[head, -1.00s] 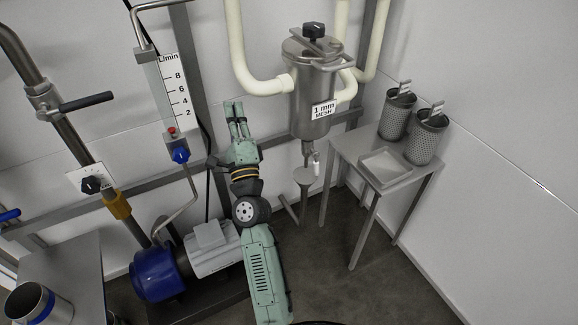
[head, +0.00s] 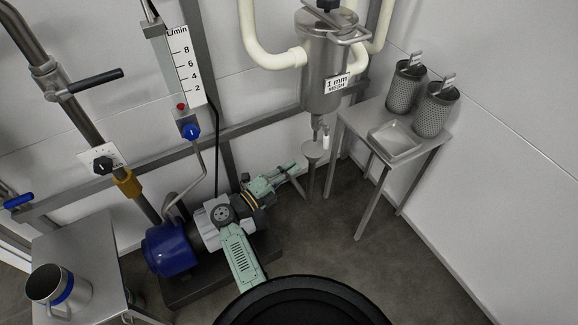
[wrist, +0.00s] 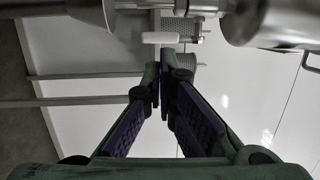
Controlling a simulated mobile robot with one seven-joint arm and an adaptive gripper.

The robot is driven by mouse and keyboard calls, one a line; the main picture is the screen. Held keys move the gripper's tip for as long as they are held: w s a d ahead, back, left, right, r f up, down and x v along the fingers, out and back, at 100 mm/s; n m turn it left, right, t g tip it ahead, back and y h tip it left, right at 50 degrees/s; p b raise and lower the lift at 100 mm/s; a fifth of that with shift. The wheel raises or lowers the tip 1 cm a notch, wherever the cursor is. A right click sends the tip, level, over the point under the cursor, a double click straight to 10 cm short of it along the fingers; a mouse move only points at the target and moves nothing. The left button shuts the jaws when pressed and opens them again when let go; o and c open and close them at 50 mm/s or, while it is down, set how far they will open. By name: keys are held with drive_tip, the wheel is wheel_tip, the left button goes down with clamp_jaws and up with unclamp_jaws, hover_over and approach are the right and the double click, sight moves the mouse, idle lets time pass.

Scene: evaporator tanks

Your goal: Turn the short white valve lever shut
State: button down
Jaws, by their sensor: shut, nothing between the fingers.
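The short white valve lever (head: 326,142) hangs from the small drain valve under the steel strainer housing (head: 326,75). A grey funnel (head: 315,150) sits just below it. My gripper (head: 291,170) is lower and to the left of the lever in the head view, apart from it, pointing right. In the wrist view the white lever (wrist: 160,38) lies crosswise just beyond the fingertips of my gripper (wrist: 160,66). The fingers are shut with nothing between them.
A side table (head: 428,142) with two perforated baskets and a tray (head: 397,140) stands right of the housing. A black lever handle (head: 96,80) is on the left pipe. Floor at lower right is clear.

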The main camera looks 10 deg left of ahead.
sight(326, 138)
drive_tip(key=b+x, duration=0.1)
drive_tip(key=x, duration=1)
drive_tip(key=shift+b, duration=0.4)
drive_tip(key=shift+w+a, duration=0.1)
